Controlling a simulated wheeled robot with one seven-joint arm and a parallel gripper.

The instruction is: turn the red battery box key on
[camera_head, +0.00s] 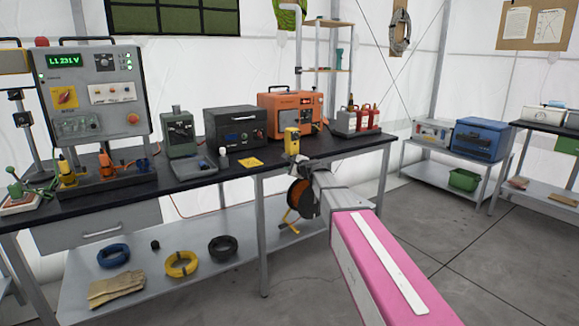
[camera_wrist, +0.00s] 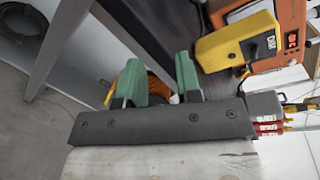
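I cannot make out a red key for certain in either view. A dark box (camera_head: 237,124) with small front fittings stands on the black workbench, and a blue box (camera_head: 482,138) stands on a low table to the right. Which of them is the battery box, I cannot tell. My gripper (camera_wrist: 160,72) shows in the wrist view with its two green fingers apart and nothing between them. It is at the workbench's front edge, below the yellow meter (camera_wrist: 238,43). In the head view my forearm hides most of it.
The workbench (camera_head: 345,147) also holds an orange unit (camera_head: 285,112), red bottles (camera_head: 366,117) and a grey control panel (camera_head: 95,85). The floor (camera_head: 470,245) to the right is clear.

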